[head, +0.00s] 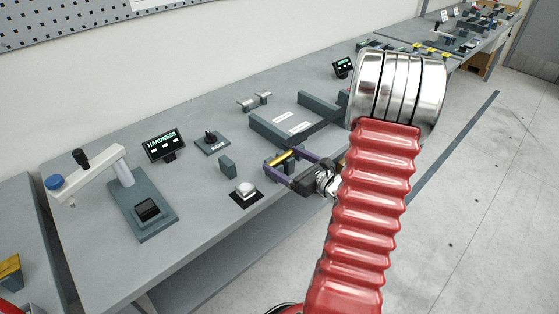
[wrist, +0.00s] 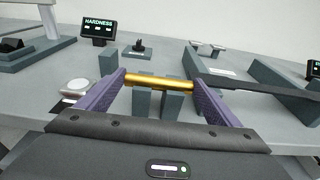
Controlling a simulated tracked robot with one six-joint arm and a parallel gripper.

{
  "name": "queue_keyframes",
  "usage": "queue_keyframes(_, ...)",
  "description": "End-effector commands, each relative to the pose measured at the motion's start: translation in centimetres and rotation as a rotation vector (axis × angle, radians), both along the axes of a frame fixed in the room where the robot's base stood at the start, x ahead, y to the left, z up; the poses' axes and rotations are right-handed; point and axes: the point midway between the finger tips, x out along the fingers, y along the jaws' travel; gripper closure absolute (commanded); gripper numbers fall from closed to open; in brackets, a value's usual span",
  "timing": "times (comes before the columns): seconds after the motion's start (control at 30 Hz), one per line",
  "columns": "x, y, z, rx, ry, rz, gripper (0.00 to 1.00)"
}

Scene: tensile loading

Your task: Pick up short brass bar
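The short brass bar (wrist: 159,81) is a gold cylinder lying crosswise between the two purple fingers of my gripper (wrist: 160,84). Its two ends appear to meet the inner faces of the fingers near their tips. Two grey upright posts (wrist: 143,103) show just below and behind the bar. I cannot tell whether the bar still touches them. In the head view the bar (head: 281,158) shows between the fingertips of my gripper (head: 282,157), near the front edge of the grey bench (head: 215,95).
A white-topped button (head: 245,188) and a grey block (head: 227,167) are left of my gripper. A dark frame (head: 290,121) lies behind it, and silver bars (head: 254,101) rest farther back. A hardness display (head: 162,145) and lever tester (head: 143,207) stand at left.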

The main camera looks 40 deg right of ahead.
Motion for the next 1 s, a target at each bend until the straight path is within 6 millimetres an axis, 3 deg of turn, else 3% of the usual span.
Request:
queue_keyframes(0.43,0.0,0.0,0.1,-0.001,-0.002,0.0,0.5)
queue_keyframes(0.77,0.0,0.0,0.3,-0.002,-0.002,0.0,0.5)
queue_keyframes(1.0,0.0,-0.1,2.0,-0.004,-0.004,0.0,0.5)
